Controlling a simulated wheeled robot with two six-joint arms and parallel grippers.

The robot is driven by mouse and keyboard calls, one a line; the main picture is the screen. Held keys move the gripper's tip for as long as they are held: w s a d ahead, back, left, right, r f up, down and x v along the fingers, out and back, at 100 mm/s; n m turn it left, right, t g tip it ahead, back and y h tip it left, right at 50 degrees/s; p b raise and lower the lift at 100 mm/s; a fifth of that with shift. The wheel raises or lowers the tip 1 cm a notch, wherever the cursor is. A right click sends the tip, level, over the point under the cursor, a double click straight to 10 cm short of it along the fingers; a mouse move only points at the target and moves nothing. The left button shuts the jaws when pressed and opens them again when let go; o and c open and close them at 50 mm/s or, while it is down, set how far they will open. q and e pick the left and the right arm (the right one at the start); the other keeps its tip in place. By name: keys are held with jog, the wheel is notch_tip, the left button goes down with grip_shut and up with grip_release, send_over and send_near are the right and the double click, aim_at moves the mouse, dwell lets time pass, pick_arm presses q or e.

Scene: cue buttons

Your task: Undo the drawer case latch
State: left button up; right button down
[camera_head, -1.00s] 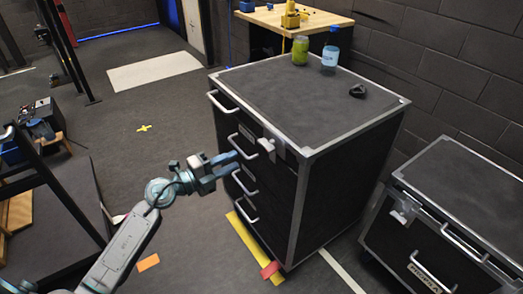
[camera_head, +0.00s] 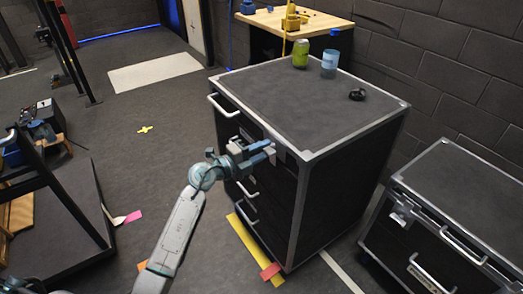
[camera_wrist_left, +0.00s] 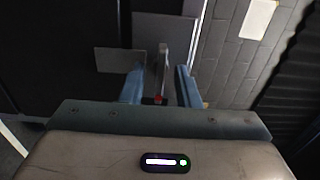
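The drawer case (camera_head: 310,110) is black with silver edges and stands in the middle of the head view. Its latch sits at the upper front corner and is mostly hidden behind my left gripper (camera_head: 262,152), which is up against the front. In the left wrist view, the two blue fingers of my left gripper (camera_wrist_left: 160,90) are apart. A thin grey upright tab of the latch (camera_wrist_left: 163,62) shows between them, with gaps on both sides. I cannot tell whether the fingers touch it. My right gripper is not in view.
A green jar (camera_head: 300,53), a blue-capped bottle (camera_head: 330,56) and a small black object (camera_head: 357,94) stand on the case top. Silver drawer handles (camera_head: 222,106) stick out in front. A second black case (camera_head: 460,190) stands at right.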

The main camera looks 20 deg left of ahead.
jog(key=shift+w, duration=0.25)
pick_arm(q)
grip_shut()
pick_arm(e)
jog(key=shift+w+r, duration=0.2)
